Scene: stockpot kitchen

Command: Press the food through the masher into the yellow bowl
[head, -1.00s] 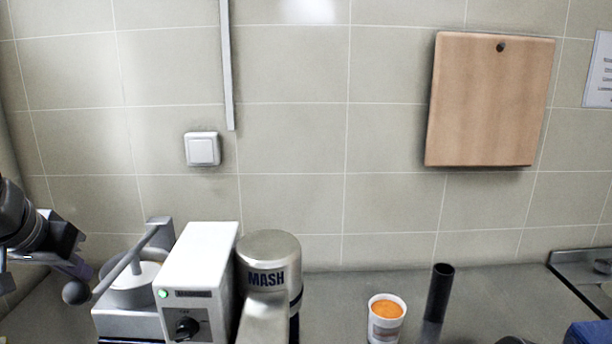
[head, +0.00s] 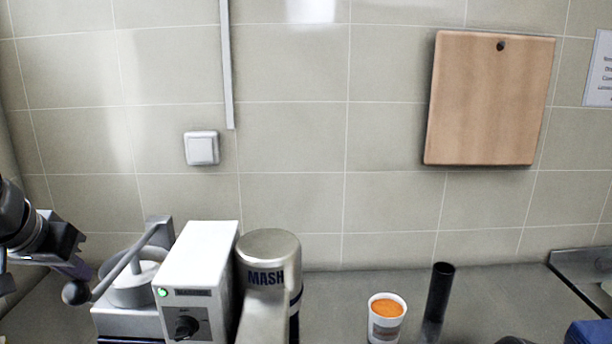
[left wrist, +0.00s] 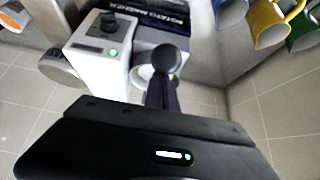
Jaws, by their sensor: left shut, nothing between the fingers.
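The masher (head: 197,262) stands on the counter at the lower left of the head view. It has a white housing with a lit green light and a dial, and a silver cylinder (head: 268,249) marked MASH. Its grey lever (head: 125,262) slants over a round hopper (head: 133,288) and ends in a ball knob (head: 75,292). My left gripper (head: 82,270) is shut and empty, close to the knob. In the left wrist view its fingers (left wrist: 162,92) point at the knob (left wrist: 167,60); contact is unclear. The hopper's inside is hidden. My right gripper is not in view.
A white cup of orange food (head: 386,314) and a black tube (head: 438,292) stand right of the masher. A blue object (head: 588,334) is at the right edge. The counter (head: 335,295) between masher and cup is clear. The left wrist view shows a yellow mug (left wrist: 268,28) among others.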

